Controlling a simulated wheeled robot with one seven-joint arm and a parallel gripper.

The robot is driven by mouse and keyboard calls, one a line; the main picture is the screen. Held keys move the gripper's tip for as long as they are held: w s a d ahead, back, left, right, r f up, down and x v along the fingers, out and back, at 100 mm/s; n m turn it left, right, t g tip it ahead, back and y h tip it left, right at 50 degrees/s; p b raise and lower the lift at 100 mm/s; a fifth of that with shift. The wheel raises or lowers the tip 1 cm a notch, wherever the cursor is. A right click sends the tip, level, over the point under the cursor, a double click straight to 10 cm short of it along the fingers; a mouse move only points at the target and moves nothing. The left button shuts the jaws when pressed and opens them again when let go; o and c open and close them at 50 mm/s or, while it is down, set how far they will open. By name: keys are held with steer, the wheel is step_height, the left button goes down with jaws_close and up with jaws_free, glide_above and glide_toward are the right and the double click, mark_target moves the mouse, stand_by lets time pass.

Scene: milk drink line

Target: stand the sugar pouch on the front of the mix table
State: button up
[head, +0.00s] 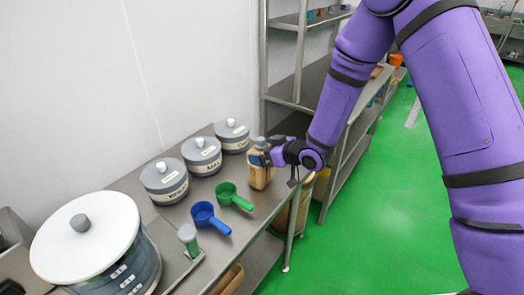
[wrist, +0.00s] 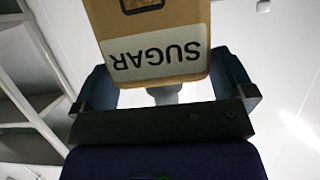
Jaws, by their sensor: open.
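The sugar pouch (head: 261,174) is tan with a grey top. It appears to stand upright on the metal table (head: 247,224), close to the table's right edge in the head view. My gripper (head: 266,154) is at the pouch's upper part. In the wrist view, the pouch (wrist: 160,45) shows its SUGAR label upside down. The open jaws of my gripper (wrist: 166,88) are on either side of its top end, with the narrow grey neck between them. The pouch's base is out of the wrist view.
Several grey lidded canisters (head: 201,155) line the wall side. A large white-lidded drum (head: 85,240) is at lower left. Metal shelving (head: 300,85) stands behind.

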steer(key=v, duration=1)
steer(key=shift+s+d, duration=0.2)
steer(key=shift+s, duration=0.05)
steer(key=shift+r, duration=0.2)
steer(key=s+d+r+m+t+h, duration=0.1)
steer(key=s+d+r+m+h, duration=0.15)
steer(key=d+r+h, duration=0.45)
steer(key=s+d+r+m+h, duration=0.2)
steer(key=d+r+m+h, duration=0.1)
steer(key=d+r, duration=0.75)
steer(key=s+d+r+m+g, duration=0.1)
steer(key=s+r, duration=0.4)
steer(key=s, duration=0.6)
steer(key=s+d+r+m+g, duration=0.1)
steer(key=s+r+m+g, duration=0.2)
steer(key=s, duration=0.9)
step_height(320, 180, up, 2)
steer(key=shift+d+r+m+h, duration=0.1)
steer(key=shift+d+m+h, duration=0.2)
steer(key=shift+d+m, duration=0.15)
